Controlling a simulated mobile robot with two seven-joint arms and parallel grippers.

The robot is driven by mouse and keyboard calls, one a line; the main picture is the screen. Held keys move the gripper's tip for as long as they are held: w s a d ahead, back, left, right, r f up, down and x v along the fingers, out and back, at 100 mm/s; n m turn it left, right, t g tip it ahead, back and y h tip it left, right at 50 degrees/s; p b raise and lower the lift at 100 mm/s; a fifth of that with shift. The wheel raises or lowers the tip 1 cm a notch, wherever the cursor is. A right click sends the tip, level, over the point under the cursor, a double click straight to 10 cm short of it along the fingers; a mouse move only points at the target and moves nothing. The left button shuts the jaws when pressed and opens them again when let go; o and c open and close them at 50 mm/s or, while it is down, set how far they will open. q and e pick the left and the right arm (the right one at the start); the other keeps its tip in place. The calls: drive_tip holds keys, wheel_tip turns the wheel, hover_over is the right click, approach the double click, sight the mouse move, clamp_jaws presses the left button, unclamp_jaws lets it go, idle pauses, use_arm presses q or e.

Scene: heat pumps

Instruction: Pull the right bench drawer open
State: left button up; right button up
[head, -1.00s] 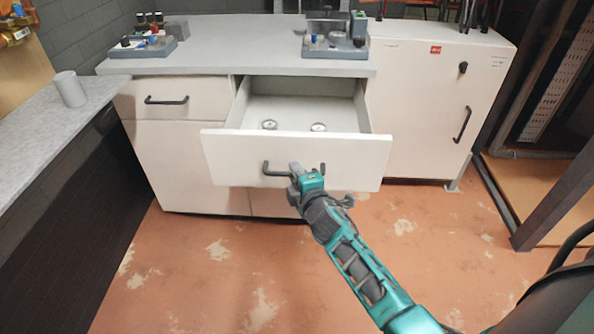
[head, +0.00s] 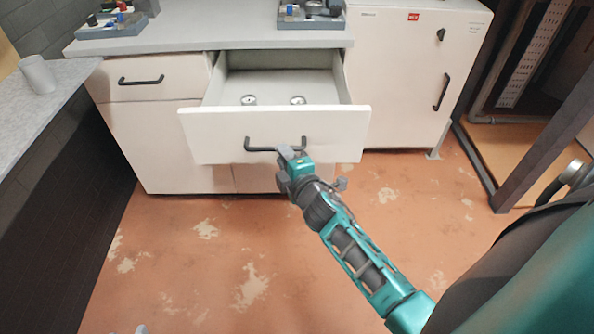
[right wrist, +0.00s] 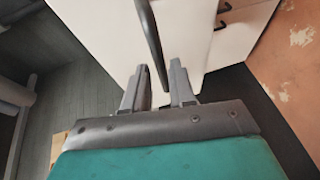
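The right bench drawer (head: 230,135) stands pulled well out, with its inside showing. Its dark bar handle (head: 262,148) is on the front panel; it also shows in the right wrist view (right wrist: 151,35). My right gripper (head: 284,152) is at the right half of the handle. In the right wrist view its two fingers (right wrist: 160,75) are apart, with the lower end of the handle seen between their tips and a gap around it. Whether a finger touches the handle I cannot tell.
Two small round gauges (head: 249,100) lie in the drawer. The left drawer (head: 175,77) is closed. A white cabinet (head: 400,90) stands to the right. A grey counter (head: 35,115) with a cup (head: 37,75) is at left. The floor (head: 220,270) in front is clear.

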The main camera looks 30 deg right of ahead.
use_arm(q)
drive_tip(key=shift+s+a+f+p, duration=0.15)
drive_tip(key=shift+s+a+p, duration=0.15)
drive_tip(key=shift+s, duration=0.05)
use_arm(e)
drive_tip(key=v, duration=0.8)
drive_tip(key=shift+s, duration=0.35)
use_arm(q)
drive_tip(key=shift+w+d, duration=0.1)
use_arm(e)
drive_tip(key=shift+r, duration=0.1)
use_arm(q)
drive_tip(key=r+p, duration=0.1)
drive_tip(key=a+r+p, duration=0.1)
drive_tip(key=p, duration=0.1)
drive_tip(key=s+a+r+p, duration=0.1)
drive_tip(key=p, duration=0.1)
drive_tip(key=shift+r+y, duration=0.15)
drive_tip(key=shift+y, duration=0.25)
use_arm(e)
drive_tip(key=s+a+f+m+g+y, duration=0.1)
drive_tip(key=s+a+m+g+y, duration=0.1)
drive_tip(key=s+a+m, duration=0.2)
drive_tip(key=s+a+f+m+g+y, duration=0.2)
drive_tip(key=s+a+m+g, duration=0.1)
drive_tip(key=s+m, duration=0.4)
drive_tip(key=shift+s+a+f+m+y, duration=0.35)
drive_tip(key=shift+a+m, duration=0.2)
drive_tip(key=shift+m, duration=0.35)
